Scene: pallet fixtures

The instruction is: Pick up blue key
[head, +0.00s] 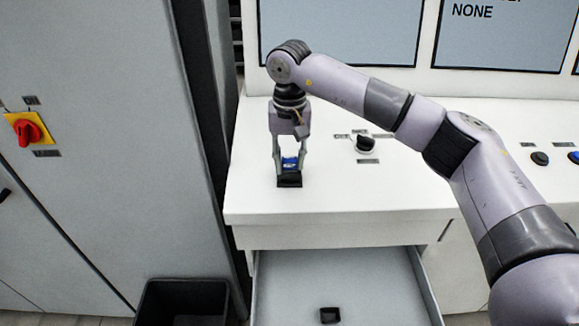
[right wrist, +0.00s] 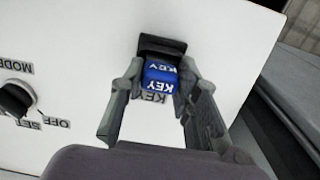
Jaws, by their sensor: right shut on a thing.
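The blue key (head: 290,163) sits at a small black holder (head: 289,180) on the white console top, near its left end. In the right wrist view the blue key (right wrist: 160,78) shows white "KEY" lettering, with the black holder (right wrist: 162,47) directly behind it. My right gripper (head: 290,160) comes down from above with a finger on each side of the key. In the right wrist view the right gripper (right wrist: 160,85) has its fingers around the key's sides; the exact contact is hard to see. My left gripper is not in view.
A black mode knob (head: 366,144) stands on the console (head: 330,195) to the right. Below is an open drawer (head: 385,285) with a small black box (head: 330,315) in it. A black bin (head: 185,290) stands at lower left, beside a grey cabinet with a red switch (head: 28,131).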

